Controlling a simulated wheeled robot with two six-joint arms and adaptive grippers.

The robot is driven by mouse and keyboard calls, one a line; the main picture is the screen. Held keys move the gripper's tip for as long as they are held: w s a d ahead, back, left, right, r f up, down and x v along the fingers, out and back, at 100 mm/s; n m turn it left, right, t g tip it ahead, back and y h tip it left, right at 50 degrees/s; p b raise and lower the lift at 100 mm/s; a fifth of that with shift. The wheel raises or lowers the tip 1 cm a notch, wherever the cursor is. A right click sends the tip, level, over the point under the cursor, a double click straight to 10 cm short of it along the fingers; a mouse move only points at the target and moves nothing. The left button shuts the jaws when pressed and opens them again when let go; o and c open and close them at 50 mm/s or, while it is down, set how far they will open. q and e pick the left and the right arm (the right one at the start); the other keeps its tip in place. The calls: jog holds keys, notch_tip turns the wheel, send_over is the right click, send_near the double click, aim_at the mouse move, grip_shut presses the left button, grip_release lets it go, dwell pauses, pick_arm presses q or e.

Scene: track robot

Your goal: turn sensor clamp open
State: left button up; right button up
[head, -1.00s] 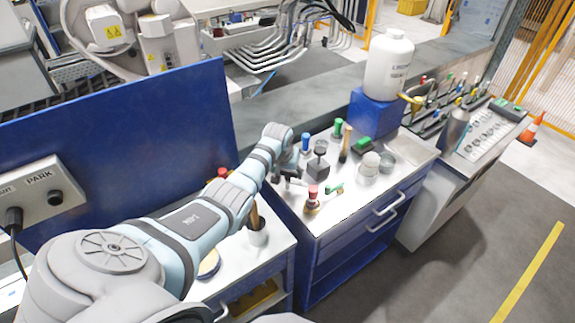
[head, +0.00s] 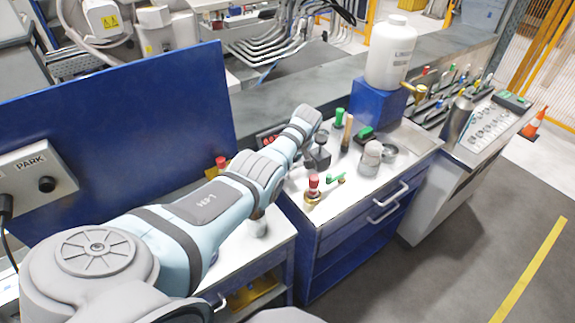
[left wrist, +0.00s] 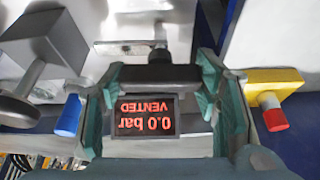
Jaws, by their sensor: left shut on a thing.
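My left gripper (left wrist: 160,74) shows in the left wrist view, with teal-padded fingers on both sides of a dark bar-shaped handle (left wrist: 152,78). It is shut on this handle, which looks like the sensor clamp's. A dark stem (left wrist: 157,52) shows above the handle. A display (left wrist: 146,116) below reads "0.0 bar VENTED", upside down in this view. In the head view the display (head: 268,138) is partly behind my left arm, and the arm hides the gripper and clamp. My right gripper is in neither view.
A grey block with a round knob (head: 317,157) stands close right of my wrist. Red-topped (head: 313,188) and green-topped (head: 339,118) items stand on the bench. A white bottle (head: 390,55) on a blue box (head: 377,105) is behind. A blue panel (head: 120,120) rises at left.

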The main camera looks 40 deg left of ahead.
pick_arm(q)
jog(key=shift+n+b, duration=0.35)
jog(key=shift+n, duration=0.15)
jog(key=o, duration=1.2)
jog(key=shift+c, duration=0.2)
jog(key=v, duration=1.2)
jog(key=shift+w, duration=0.2)
